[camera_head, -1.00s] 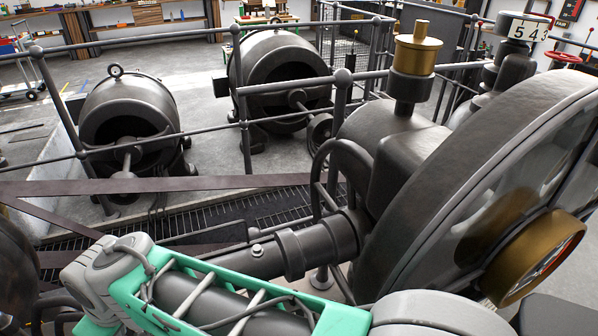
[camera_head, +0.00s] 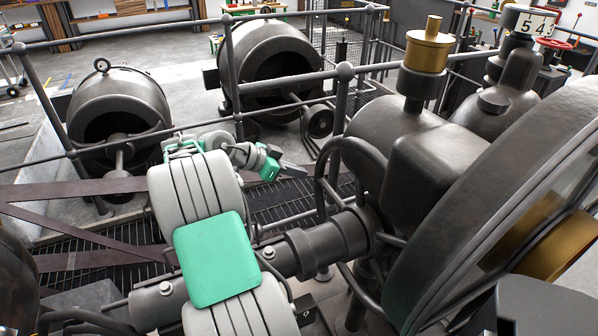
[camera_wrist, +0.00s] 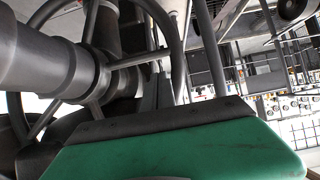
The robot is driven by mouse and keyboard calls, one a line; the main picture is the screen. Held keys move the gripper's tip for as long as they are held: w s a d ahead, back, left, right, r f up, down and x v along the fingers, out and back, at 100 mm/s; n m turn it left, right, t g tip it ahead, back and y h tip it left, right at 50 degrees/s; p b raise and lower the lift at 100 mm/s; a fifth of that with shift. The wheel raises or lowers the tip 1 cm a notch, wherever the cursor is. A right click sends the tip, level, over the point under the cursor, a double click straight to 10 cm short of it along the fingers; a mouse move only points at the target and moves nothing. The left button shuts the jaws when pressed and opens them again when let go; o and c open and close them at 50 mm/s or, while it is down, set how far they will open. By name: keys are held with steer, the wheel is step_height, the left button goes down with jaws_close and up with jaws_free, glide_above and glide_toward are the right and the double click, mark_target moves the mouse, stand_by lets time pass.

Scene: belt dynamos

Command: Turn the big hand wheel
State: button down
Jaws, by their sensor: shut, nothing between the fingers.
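A dark spoked hand wheel (camera_wrist: 102,63) fills the upper left of the wrist view, with a thick grey shaft running into its hub. In the head view, a dark curved rim (camera_head: 329,165) around the horizontal shaft, seen nearly edge-on, looks like the same wheel. My gripper (camera_head: 296,170) is shut and empty, just left of that rim in the head view. Whether it touches the rim cannot be told. In the wrist view my green and dark gripper body covers the bottom and hides the lower part of the wheel.
Dark railings (camera_head: 180,155) cross in front of two dynamos (camera_head: 118,95), with a floor grating (camera_head: 285,200) below. A large dark round casing (camera_head: 440,235) stands at the right. A brass-topped cup (camera_head: 428,52) and a small red wheel (camera_head: 553,44) are behind it.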

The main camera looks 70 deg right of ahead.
mark_target(317, 178)
steer(key=x, duration=0.8)
steer(key=shift+w, duration=0.1)
steer(key=shift+f, duration=0.15)
